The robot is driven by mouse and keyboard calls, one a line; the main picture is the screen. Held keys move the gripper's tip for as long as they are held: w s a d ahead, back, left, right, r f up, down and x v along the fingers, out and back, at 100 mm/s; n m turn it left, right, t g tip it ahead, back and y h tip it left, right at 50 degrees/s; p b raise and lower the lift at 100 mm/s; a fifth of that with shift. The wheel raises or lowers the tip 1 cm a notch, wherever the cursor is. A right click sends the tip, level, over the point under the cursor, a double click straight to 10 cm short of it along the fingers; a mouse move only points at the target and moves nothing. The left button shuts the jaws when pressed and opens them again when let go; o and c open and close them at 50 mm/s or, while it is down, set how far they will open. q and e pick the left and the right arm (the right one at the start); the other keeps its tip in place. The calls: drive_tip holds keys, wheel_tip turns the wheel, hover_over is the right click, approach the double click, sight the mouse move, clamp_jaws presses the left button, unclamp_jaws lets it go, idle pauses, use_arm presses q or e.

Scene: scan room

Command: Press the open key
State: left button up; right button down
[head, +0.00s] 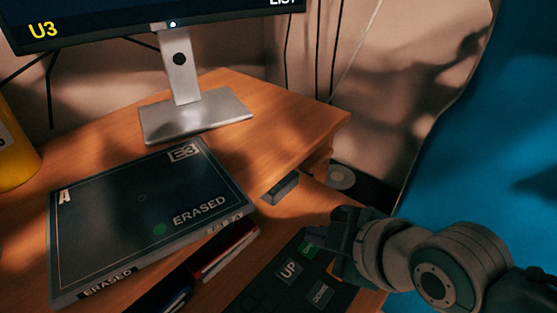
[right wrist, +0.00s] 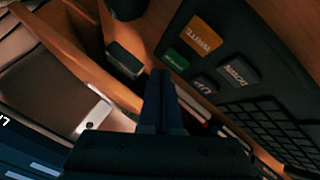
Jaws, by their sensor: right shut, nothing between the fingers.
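A dark key panel (head: 262,292) lies at the front right of the desk in the head view. Its green key (head: 311,243) is partly hidden by my right gripper (head: 340,232). The green key also shows in the right wrist view (right wrist: 177,60), beside an orange WRITE key (right wrist: 202,33). Its lettering is too small to read surely; I see no other key marked open. The UP key (head: 289,270) and DOWN key (head: 320,292) are nearer. My right gripper is shut and empty, its tips close to the green key; I cannot tell whether they touch. My left gripper is not in view.
A large flat case marked ERASED (head: 130,215) lies on the wooden desk left of the panel, with red and dark books (head: 226,250) beside it. A small dark block (head: 280,189) and a monitor stand (head: 195,118) are behind. A blue surface (head: 485,130) rises at right.

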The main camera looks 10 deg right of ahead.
drive_tip(key=shift+f, duration=0.15)
idle(0.5)
drive_tip(key=shift+f, duration=0.3)
drive_tip(key=shift+f+b, duration=0.45)
drive_tip(key=shift+b, duration=0.05)
idle(0.5)
drive_tip(key=shift+r+p, duration=0.65)
drive_tip(key=shift+p, duration=0.05)
drive_tip(key=shift+r, duration=0.25)
drive_tip(key=shift+p, duration=0.3)
